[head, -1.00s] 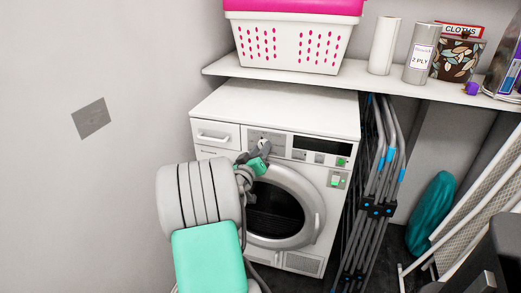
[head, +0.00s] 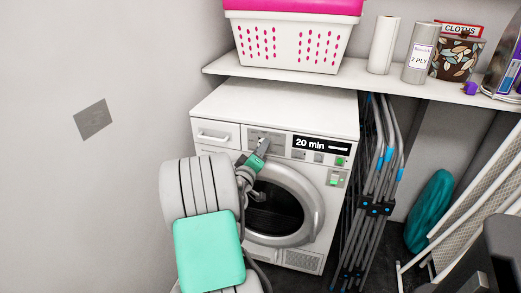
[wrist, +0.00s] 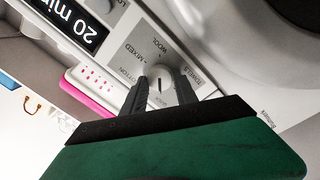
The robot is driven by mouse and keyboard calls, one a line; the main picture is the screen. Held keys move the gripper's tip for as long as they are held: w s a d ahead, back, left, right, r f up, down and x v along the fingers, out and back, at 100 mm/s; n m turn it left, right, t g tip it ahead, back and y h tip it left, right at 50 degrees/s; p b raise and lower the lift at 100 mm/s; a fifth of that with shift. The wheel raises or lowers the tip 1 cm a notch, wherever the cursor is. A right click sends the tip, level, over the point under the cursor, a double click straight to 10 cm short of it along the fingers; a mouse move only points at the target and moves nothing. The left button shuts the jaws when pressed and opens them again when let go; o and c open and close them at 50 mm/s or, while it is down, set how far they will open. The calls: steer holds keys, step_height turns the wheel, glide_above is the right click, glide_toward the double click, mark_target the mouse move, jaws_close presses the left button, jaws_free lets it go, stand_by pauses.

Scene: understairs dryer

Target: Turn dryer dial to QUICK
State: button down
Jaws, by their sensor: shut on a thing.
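The white dryer (head: 290,103) stands against the wall in the head view, with its grey dial panel (head: 277,135) at the top front. Its display (head: 320,145) reads "20 min". In the wrist view the light dial (wrist: 160,75) sits between my two fingers, with a dark pointer line on its face. MIXED, WOOL, TOWELS and COTTON are legible around it; a label on the gripper side is small and hard to read. My gripper (wrist: 161,91) is shut on the dial; it also shows at the panel in the head view (head: 262,146), covering the dial there.
The round dryer door (head: 312,212) is below the panel. A folded drying rack (head: 377,180) stands close on the right. A shelf (head: 420,88) above holds a white and pink basket (head: 290,45) and paper rolls. The left wall is bare except for a grey plate (head: 93,119).

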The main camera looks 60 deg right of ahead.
steer(key=c, duration=1)
jaws_free()
steer(key=shift+o, duration=0.2)
steer(key=a, duration=0.7)
steer(key=shift+s+a+f, duration=0.2)
steer(key=shift+s+a, duration=0.2)
steer(key=shift+s, duration=0.05)
